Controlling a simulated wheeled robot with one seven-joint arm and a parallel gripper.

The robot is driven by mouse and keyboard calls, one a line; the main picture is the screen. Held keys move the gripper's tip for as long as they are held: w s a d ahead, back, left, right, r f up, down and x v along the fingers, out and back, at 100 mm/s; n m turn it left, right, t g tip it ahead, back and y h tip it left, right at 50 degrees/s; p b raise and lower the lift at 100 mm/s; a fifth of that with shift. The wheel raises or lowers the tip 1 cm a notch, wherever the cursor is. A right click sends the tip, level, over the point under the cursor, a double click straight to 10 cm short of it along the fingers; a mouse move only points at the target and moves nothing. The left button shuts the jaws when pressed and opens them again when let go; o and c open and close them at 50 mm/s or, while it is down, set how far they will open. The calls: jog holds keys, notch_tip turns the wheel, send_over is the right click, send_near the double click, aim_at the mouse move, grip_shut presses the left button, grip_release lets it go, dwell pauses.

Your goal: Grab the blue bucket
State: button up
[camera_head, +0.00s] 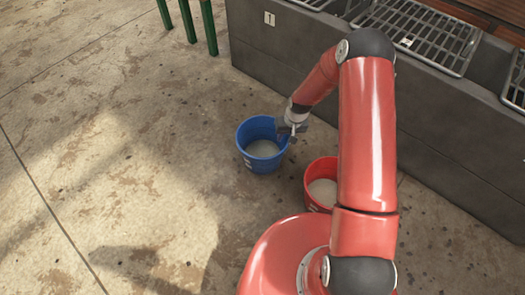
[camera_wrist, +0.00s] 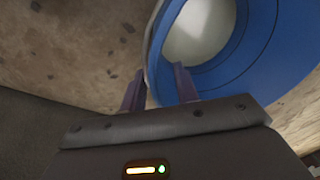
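The blue bucket (camera_head: 262,164) stands upright on the floor, left of my arm, with pale grey contents inside. In the wrist view the bucket (camera_wrist: 268,52) fills the upper right, its open mouth facing the camera. My gripper (camera_head: 285,132) is at the right side of the bucket's rim. In the wrist view my gripper (camera_wrist: 160,74) has its two fingers apart, with a clear gap between them. The near rim edge runs between the fingertips, close to the left one. Contact with the rim cannot be told.
A red bucket (camera_head: 318,186) with pale contents stands just right of the blue one, partly hidden by my arm. A grey wall (camera_head: 275,65) with metal grates (camera_head: 425,38) runs along the right. Green legs (camera_head: 188,20) stand at the top. The floor to the left is clear.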

jog(key=shift+c, duration=0.4)
grip_shut()
jog(key=shift+w+r, duration=0.1)
dwell(0.9)
